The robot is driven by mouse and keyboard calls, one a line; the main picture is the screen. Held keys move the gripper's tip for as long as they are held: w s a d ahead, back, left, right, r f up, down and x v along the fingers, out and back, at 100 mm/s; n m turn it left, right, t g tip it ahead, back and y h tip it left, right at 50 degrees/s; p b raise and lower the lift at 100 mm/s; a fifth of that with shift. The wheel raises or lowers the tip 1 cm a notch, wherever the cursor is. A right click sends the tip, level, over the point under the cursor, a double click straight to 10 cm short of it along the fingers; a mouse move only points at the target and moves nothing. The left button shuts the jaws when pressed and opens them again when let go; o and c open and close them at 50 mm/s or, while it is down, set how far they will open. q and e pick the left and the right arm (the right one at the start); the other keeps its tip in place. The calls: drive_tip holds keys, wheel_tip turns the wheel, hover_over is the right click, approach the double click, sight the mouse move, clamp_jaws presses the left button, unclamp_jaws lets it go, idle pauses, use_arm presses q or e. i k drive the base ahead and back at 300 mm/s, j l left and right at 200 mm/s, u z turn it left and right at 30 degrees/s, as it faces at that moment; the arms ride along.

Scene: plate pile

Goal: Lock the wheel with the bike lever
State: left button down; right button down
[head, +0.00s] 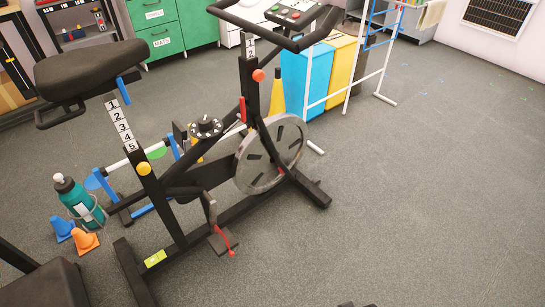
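The exercise bike stands upright on the grey floor, with its black frame (165,208) running across the left and middle of the head view. Its grey wheel (287,130) is at the front, below the handlebar (318,30). A small red lever (242,109) sits on the frame just left of the front post, above the wheel. It is too small to tell its exact position. A black dial (206,126) sits left of it. Neither of my grippers can be made out.
The bike's seat (90,70) juts out at upper left. A teal bottle (80,200), a blue cone (61,228) and an orange cone (85,240) stand left of the bike. Blue and yellow bins (307,80) stand behind it. The floor at right is clear.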

sight(242, 116)
drive_tip(key=i+j+z, duration=0.15)
drive_tip(key=i+z, duration=0.2)
drive_tip(key=i, duration=0.55)
